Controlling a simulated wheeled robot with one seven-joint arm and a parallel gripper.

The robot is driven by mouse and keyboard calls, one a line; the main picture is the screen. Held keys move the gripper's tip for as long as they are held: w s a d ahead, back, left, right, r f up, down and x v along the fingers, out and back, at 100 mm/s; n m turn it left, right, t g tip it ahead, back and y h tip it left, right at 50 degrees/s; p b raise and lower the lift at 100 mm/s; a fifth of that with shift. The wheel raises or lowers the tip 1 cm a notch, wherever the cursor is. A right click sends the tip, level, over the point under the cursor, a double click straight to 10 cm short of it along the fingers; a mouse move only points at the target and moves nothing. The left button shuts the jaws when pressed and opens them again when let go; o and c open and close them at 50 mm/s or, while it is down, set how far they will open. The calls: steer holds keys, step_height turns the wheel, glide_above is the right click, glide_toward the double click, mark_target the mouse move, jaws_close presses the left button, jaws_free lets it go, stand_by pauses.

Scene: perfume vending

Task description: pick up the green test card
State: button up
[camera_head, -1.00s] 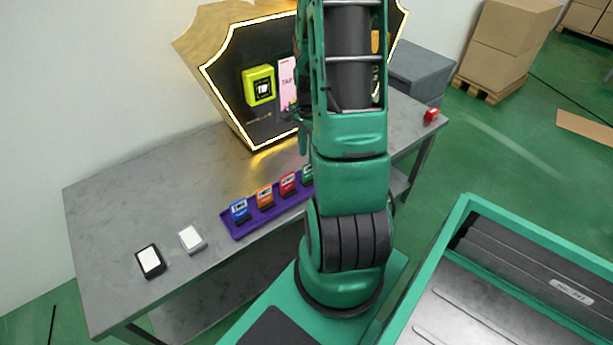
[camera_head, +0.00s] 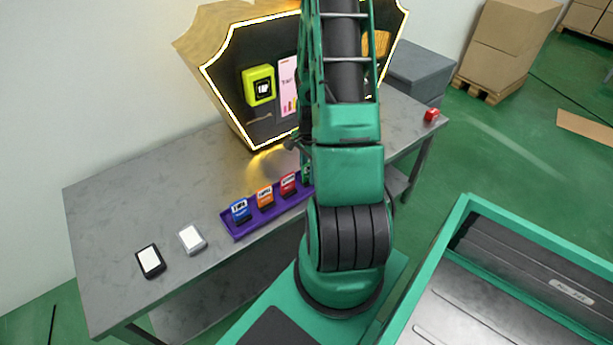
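The green test card (camera_head: 306,173) shows only as a thin green sliver at the right of the visible row of cards; my arm hides the rest of it. It stands in the purple tray (camera_head: 236,234), beside the red card (camera_head: 289,184). The orange card (camera_head: 265,197) and the blue card (camera_head: 240,210) stand farther left in the same tray. My arm rises in front of the tray's right part. The end of my gripper is hidden behind the arm, so its fingers and what they may touch cannot be seen.
The grey table (camera_head: 130,205) holds a black device (camera_head: 150,261) and a white-grey device (camera_head: 192,239) at its left front. A lit display board (camera_head: 270,125) stands behind the tray. A small red object (camera_head: 431,115) lies at the right end. The table's left side is mostly clear.

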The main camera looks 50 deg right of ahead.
jaws_close()
stand_by(0.3)
